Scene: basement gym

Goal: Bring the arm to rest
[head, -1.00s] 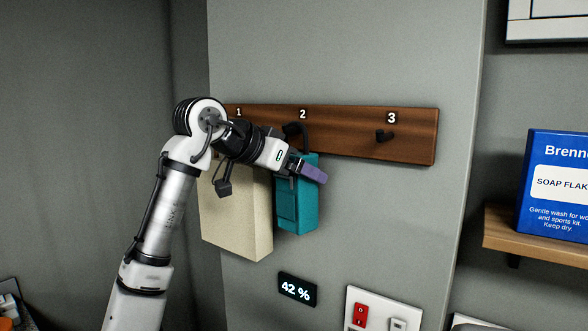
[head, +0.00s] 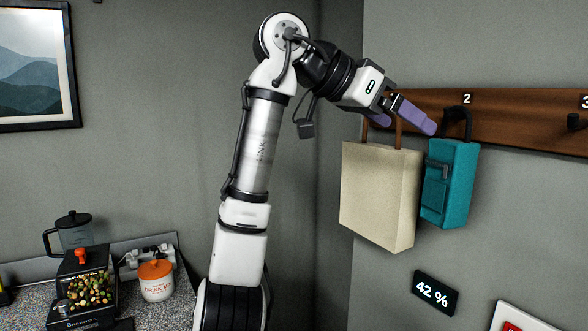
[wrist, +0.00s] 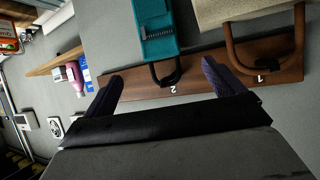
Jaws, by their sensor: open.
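My gripper (head: 408,117) is open, with two purple fingers, and nothing is between them. In the head view it is raised in front of the wooden hook board (head: 522,122), near the teal bag (head: 460,184) and the cream bag (head: 372,200). The teal bag hangs by its dark handle at hook 2. The cream bag hangs by brown handles to its left; its hook is hidden behind my gripper. The wrist view shows the fingers (wrist: 164,86) apart, with the teal bag (wrist: 160,30) and cream bag (wrist: 245,10) beyond them.
Hook 3 (head: 576,122) is bare. A "42 %" display (head: 435,293) and a switch panel (head: 515,318) are on the wall below. At left, a counter (head: 185,305) holds a jug (head: 77,232), a drink mix jar (head: 156,282) and a dispenser (head: 88,290).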

